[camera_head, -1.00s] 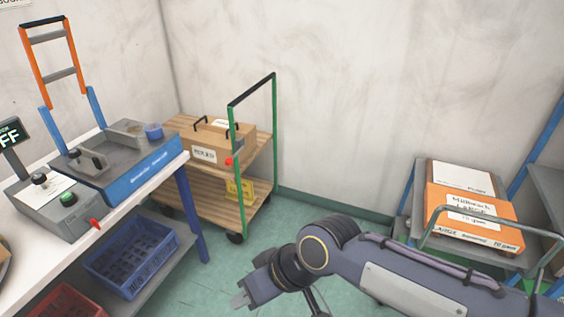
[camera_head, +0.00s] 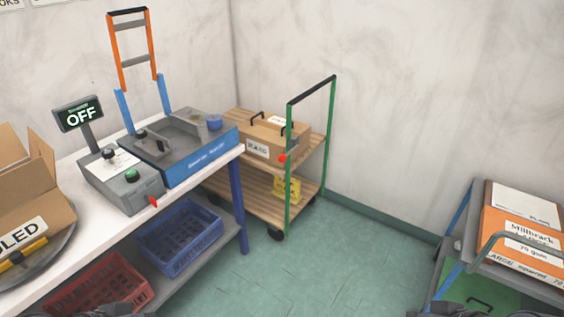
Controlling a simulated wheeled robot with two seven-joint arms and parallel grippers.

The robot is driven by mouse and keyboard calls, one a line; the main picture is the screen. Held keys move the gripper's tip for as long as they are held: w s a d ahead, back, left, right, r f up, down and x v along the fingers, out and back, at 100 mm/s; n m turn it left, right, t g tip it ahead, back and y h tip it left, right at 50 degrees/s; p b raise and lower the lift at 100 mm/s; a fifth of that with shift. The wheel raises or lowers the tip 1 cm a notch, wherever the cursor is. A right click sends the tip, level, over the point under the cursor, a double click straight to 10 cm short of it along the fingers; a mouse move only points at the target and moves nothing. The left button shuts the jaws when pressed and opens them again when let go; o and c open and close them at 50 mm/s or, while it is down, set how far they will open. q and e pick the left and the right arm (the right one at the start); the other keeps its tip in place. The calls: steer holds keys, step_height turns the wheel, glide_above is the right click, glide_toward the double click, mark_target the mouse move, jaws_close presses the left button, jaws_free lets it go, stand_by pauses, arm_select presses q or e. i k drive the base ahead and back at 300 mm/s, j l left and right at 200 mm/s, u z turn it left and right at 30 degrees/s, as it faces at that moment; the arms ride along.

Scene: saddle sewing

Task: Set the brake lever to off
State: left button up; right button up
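A small red lever (camera_head: 152,201) sticks out from the front of a grey control box (camera_head: 124,187) on the white table. The box also has a green button (camera_head: 131,174) and a black knob (camera_head: 109,154). A display (camera_head: 79,116) on a post behind the box reads "OFF". A red knob (camera_head: 282,158) sits on the green-framed cart, by its near upright. I cannot tell which red part is the brake lever, nor its setting. Neither gripper shows; only dark parts of my arms appear along the bottom edge.
A blue-fronted grey tray unit (camera_head: 203,158) stands beside the control box. The wooden cart (camera_head: 252,203) carries a cardboard box (camera_head: 268,140). An open carton (camera_head: 32,205) is at left. Blue (camera_head: 180,241) and red (camera_head: 99,284) crates sit below the table. Green floor (camera_head: 345,265) is clear between cart and right-hand trolley.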

mark_target(282, 157)
steer(key=i+l+u, duration=0.15)
steer(key=i+u, duration=0.15)
steer(key=i, duration=0.15)
steer(key=i+l+u, duration=0.25)
steer(key=i, duration=0.25)
